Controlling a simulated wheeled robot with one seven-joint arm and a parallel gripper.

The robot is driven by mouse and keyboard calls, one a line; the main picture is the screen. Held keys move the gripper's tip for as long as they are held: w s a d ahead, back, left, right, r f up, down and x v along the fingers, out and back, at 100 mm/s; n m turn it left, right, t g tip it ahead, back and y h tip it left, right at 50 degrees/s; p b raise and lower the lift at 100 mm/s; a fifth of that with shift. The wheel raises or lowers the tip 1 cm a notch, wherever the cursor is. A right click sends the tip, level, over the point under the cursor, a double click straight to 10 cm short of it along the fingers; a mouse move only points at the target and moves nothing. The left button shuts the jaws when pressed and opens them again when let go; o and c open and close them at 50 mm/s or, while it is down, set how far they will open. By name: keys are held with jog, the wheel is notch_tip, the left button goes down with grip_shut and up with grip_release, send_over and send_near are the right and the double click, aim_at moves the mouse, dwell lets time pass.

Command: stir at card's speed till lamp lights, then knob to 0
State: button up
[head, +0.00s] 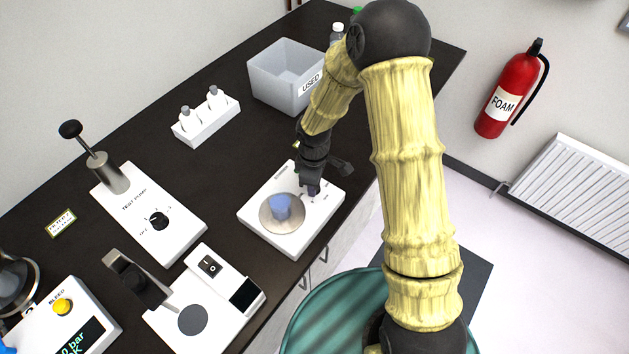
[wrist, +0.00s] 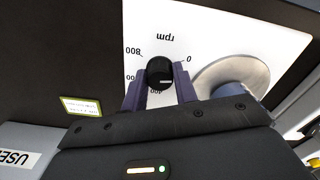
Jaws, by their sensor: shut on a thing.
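The stirrer is a white box (head: 258,232) with a round metal plate (head: 267,224); it also shows in the wrist view (wrist: 215,25). A beaker with blue contents (head: 281,207) stands on the plate. My gripper (wrist: 160,90) is shut on the black speed knob (wrist: 160,70), a finger on each side. The dial reads rpm, with 0 and 800 legible; part of it is hidden by the fingers. The knob's pale mark faces my gripper, near the 400 side. A yellow-edged card (wrist: 80,106) lies beside the stirrer, its text too small to read. I cannot make out a lit lamp.
A grey USED bin (head: 265,85) and a white rack with vials (head: 205,122) stand behind. A white test pump (head: 180,235) with a lever is left of the stirrer. A switch-bearing device (head: 215,310) stands in front.

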jog(key=shift+w+r+n+p, duration=0.1)
jog(key=shift+n+p, duration=0.35)
jog(key=shift+n, duration=1.45)
jog(key=o, duration=1)
jog(key=shift+c, duration=0.2)
notch_tip(320, 180, up, 17)
jog(key=b, duration=0.1)
jog(key=shift+r, duration=0.15)
